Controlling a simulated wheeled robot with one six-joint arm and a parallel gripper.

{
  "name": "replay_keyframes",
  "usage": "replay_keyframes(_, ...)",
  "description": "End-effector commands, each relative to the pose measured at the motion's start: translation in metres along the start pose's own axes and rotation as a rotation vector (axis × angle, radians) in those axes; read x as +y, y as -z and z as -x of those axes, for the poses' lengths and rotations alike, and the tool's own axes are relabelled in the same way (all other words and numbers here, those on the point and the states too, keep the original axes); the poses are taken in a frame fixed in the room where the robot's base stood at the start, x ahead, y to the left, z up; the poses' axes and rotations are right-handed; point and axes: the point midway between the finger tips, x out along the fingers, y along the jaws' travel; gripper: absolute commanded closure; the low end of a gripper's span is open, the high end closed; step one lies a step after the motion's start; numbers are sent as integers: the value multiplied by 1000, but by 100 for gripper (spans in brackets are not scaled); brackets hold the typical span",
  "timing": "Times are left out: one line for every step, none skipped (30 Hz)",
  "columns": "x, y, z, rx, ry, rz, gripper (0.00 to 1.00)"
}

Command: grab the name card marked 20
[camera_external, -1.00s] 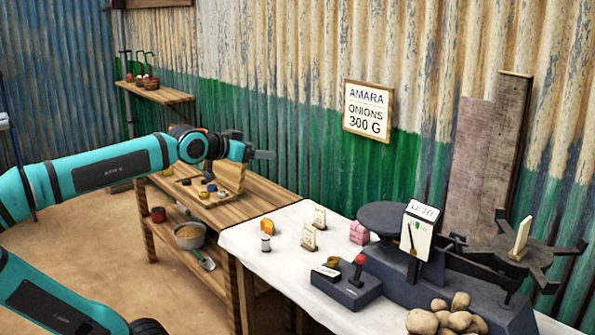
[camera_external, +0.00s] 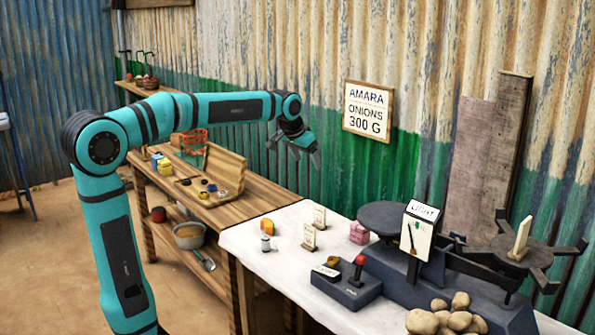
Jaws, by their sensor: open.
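Two small pale cards stand upright in wooden holders on the white cloth: a nearer card (camera_external: 309,235) and a farther card (camera_external: 319,216). Their print is too small to read, so I cannot tell whether either is marked 20. A cream upright piece (camera_external: 521,238) stands on the dark right-hand plate of the scale, with no readable mark. My gripper (camera_external: 294,152) is open and empty, held in the air in front of the green wall. In the picture it is above and left of the cards, well apart from them.
The dark scale (camera_external: 380,217) with its upright dial plate (camera_external: 418,232) fills the right of the table. Near the cards are an orange piece (camera_external: 267,226), a small metal weight (camera_external: 265,243), a pink block (camera_external: 359,233) and a dark box with red knob (camera_external: 348,290). Potatoes (camera_external: 438,316) lie in front.

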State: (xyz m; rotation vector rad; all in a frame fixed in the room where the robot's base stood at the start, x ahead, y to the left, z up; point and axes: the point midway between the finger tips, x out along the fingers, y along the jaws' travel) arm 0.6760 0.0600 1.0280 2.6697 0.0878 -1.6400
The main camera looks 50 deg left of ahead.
Motion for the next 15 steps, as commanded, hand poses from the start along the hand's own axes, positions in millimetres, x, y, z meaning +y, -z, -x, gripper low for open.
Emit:
replay_keyframes(-3,7,-14,-42,0,2,25)
replay_keyframes(-5,10,-21,-66,-1,3,25)
replay_keyframes(-7,14,-30,-98,-1,4,25)
replay_keyframes(-9,17,-37,-122,-2,5,25)
replay_keyframes(-10,20,-44,-146,-2,6,25)
replay_keyframes(-13,24,-53,-178,-3,7,25)
replay_keyframes(-14,27,-60,-201,-4,8,25)
replay_keyframes(-16,29,-67,-225,-5,9,25)
replay_keyframes(-18,32,-76,-257,-7,10,25)
replay_keyframes(-20,35,-83,-279,-8,11,25)
replay_keyframes(-22,37,-90,-304,-9,12,25)
replay_keyframes(-24,40,-98,-331,-10,13,25)
replay_keyframes(-25,41,-104,-351,-11,14,25)
replay_keyframes(-27,43,-109,-371,-13,15,25)
replay_keyframes(-29,45,-116,-392,-14,16,25)
